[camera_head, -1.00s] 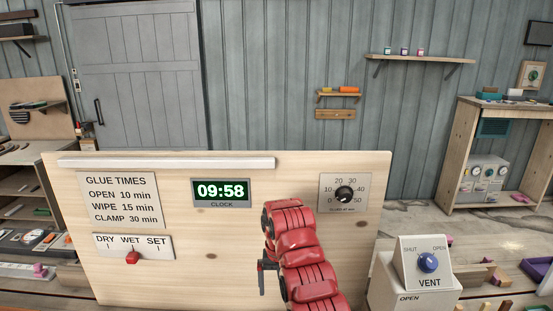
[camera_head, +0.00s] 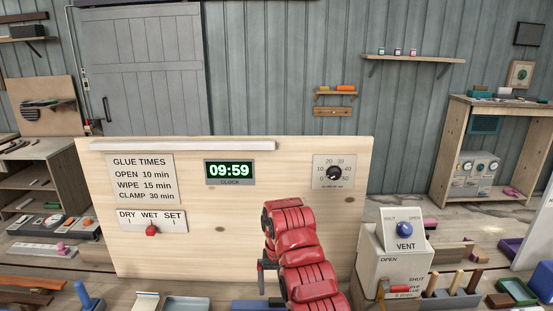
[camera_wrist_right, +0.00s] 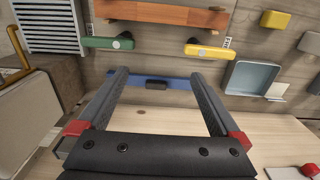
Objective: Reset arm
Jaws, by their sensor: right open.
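My right arm, red, rises from the bottom middle in the head view in front of the wooden panel (camera_head: 230,235). Its right gripper (camera_head: 261,266) shows only as a small dark part at the arm's left side. In the right wrist view the right gripper (camera_wrist_right: 160,85) is open, its two dark fingers apart. Nothing is held between them. A blue bar (camera_wrist_right: 180,82) with a dark knob lies beyond the fingertips. My left gripper is not in view.
The panel bears a clock (camera_head: 229,172) reading 09:59, a dial (camera_head: 334,172) and a DRY/WET/SET slider (camera_head: 151,230). A VENT box (camera_head: 396,262) stands right of the arm. Bench items, including a pale blue tray (camera_wrist_right: 252,78), lie around.

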